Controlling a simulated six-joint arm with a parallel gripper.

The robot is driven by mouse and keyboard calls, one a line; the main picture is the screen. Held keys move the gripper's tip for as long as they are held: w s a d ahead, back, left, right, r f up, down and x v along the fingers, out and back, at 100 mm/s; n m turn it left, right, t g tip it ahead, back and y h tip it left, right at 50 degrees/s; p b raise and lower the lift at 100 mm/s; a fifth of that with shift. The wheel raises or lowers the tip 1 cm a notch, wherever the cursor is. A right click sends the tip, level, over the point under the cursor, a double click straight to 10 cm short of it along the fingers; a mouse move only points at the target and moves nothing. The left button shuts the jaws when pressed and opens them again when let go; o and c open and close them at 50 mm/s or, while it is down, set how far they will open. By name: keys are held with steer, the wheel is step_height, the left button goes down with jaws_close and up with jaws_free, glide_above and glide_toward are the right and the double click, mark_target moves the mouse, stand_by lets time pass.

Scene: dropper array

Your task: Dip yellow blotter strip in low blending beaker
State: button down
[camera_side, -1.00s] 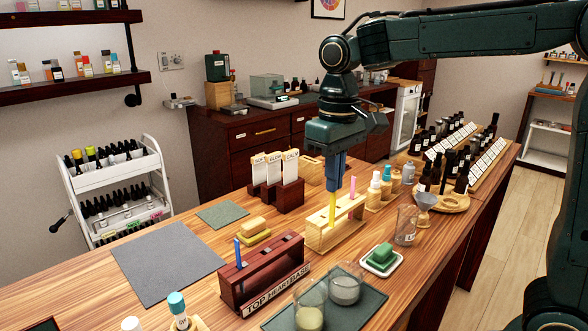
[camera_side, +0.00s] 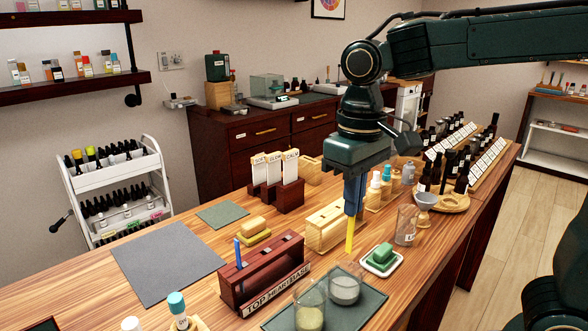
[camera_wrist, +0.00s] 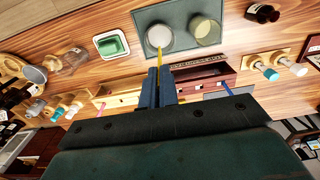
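My gripper (camera_side: 352,203) is shut on the upper end of the yellow blotter strip (camera_side: 350,240), which hangs tip down. Two clear beakers stand on a dark green tray (camera_side: 368,308). The shorter-looking back beaker (camera_side: 345,286) holds pale grey-white contents; the front beaker (camera_side: 309,312) holds yellow-green contents. In the side view the strip's tip is above and apart from the back beaker. In the wrist view my gripper (camera_wrist: 158,70) and strip (camera_wrist: 159,53) point at the grey-white beaker (camera_wrist: 173,34), with the yellow-green beaker (camera_wrist: 207,30) beside it.
A light wooden rack (camera_side: 322,230) is just left of my gripper. The dark red rack (camera_side: 262,272) holds a blue strip (camera_side: 238,252). A green block on a white dish (camera_side: 382,264) and an empty tall glass (camera_side: 406,225) stand to the right. The grey mat (camera_side: 168,262) is clear.

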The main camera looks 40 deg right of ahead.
mark_target(349, 241)
steer(key=shift+f, duration=1.75)
steer(key=shift+f, duration=0.2)
steer(key=shift+f, duration=0.7)
steer(key=shift+f, duration=0.1)
steer(key=shift+f, duration=1.4)
steer(key=shift+f, duration=0.65)
steer(key=shift+r, duration=0.2)
steer(key=shift+r, duration=3.5)
